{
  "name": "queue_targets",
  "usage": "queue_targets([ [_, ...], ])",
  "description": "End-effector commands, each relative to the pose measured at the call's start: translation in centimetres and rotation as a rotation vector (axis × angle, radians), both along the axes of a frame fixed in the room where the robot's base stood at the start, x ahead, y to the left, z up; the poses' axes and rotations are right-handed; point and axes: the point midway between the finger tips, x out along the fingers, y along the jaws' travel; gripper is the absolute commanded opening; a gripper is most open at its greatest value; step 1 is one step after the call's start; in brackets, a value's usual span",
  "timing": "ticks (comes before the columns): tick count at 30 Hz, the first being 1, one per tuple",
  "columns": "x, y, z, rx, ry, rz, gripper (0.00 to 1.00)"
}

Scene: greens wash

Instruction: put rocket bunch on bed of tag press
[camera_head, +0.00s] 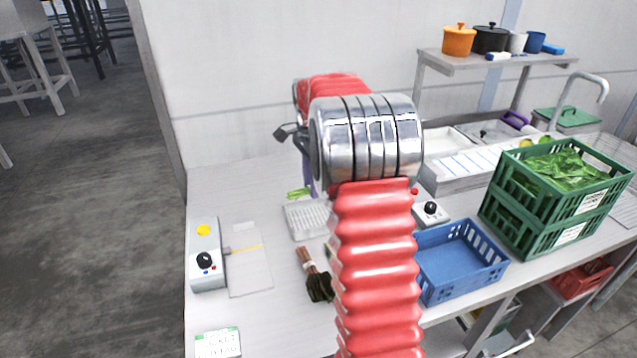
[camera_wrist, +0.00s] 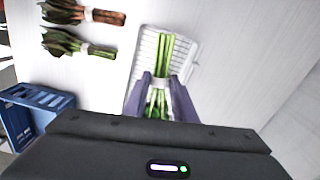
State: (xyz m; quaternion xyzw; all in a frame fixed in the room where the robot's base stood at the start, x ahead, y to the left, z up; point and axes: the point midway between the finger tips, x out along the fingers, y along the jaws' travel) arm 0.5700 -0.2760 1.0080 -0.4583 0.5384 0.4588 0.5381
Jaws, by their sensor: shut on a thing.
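My gripper (camera_wrist: 163,95) is shut on a bunch with green stems and a white band, which I take for the rocket bunch (camera_wrist: 166,55). Its leaf end is hidden by my gripper in the wrist view. The stems lie over a white ribbed tray (camera_wrist: 189,50); I cannot tell if they touch it. In the head view my arm hides most of my gripper, and the green stem ends (camera_head: 298,193) show behind the ribbed tray (camera_head: 303,222). The likely tag press (camera_head: 207,252), a grey box with yellow button and black knob, stands at left beside a flat pale bed (camera_head: 248,275).
A brown-stemmed bunch (camera_head: 316,280) lies on the counter; two dark-leaved bunches (camera_wrist: 100,14) (camera_wrist: 95,51) show in the wrist view. A blue crate (camera_head: 460,262), green crates (camera_head: 553,205) and a second knobbed box (camera_head: 432,212) stand right. A label card (camera_head: 217,343) lies front left.

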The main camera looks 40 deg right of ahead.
Motion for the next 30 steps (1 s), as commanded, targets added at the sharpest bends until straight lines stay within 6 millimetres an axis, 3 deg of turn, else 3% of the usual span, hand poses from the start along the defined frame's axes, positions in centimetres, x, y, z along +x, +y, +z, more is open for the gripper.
queue_targets([
  [15, 2.1, 10.5, -1.1, 0.0, -0.001, 0.632, 0.0],
  [30, 2.0, 20.4, -2.2, 0.001, 0.001, 1.25, 0.0],
])
